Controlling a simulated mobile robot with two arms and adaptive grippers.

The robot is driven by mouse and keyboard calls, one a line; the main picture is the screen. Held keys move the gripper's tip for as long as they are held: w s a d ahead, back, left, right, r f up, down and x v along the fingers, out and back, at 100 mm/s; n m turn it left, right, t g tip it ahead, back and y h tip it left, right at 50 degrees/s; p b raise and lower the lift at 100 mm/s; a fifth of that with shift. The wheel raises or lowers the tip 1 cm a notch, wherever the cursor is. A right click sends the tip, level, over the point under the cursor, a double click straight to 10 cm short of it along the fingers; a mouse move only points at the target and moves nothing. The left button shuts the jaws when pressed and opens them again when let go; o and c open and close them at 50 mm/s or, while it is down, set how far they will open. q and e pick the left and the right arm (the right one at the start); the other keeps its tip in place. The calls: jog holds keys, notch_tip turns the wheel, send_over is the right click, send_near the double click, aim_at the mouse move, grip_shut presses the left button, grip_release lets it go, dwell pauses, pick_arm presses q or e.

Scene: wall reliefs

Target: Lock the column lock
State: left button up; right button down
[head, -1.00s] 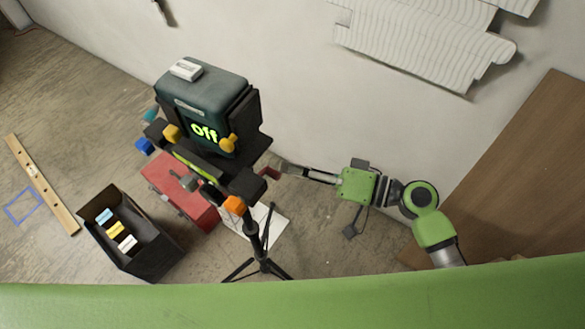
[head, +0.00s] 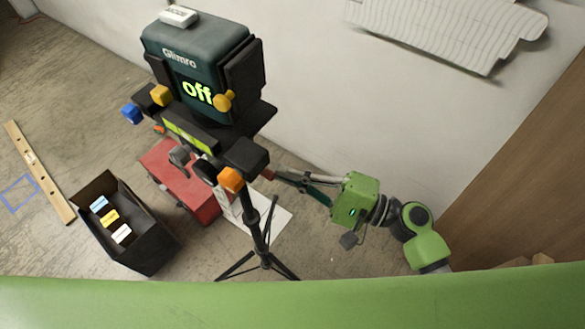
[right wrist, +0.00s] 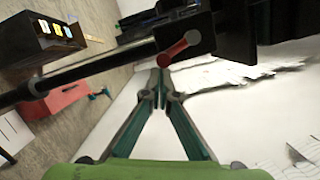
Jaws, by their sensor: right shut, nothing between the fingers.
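The laser level (head: 195,65), a dark green box with "off" on its front, stands on a black tripod column (head: 257,225). A small red lever (right wrist: 178,50), which looks like the column lock, sits on the black clamp block of the column in the right wrist view. Only a bit of its red (head: 267,174) shows in the head view. My right gripper (head: 276,176) is shut and empty, close to the lever. In the right wrist view its fingertips (right wrist: 160,88) meet just below the lever; I cannot tell whether they touch it. My left gripper is not in view.
A red toolbox (head: 195,195) and a black open box (head: 150,250) with several coloured blocks stand on the floor left of the tripod. A wooden level (head: 40,172) lies farther left. The white wall (head: 400,120) and a brown panel (head: 530,175) bound the right side.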

jog(key=shift+s, duration=0.1)
jog(key=v, duration=1.2)
dwell(0.4)
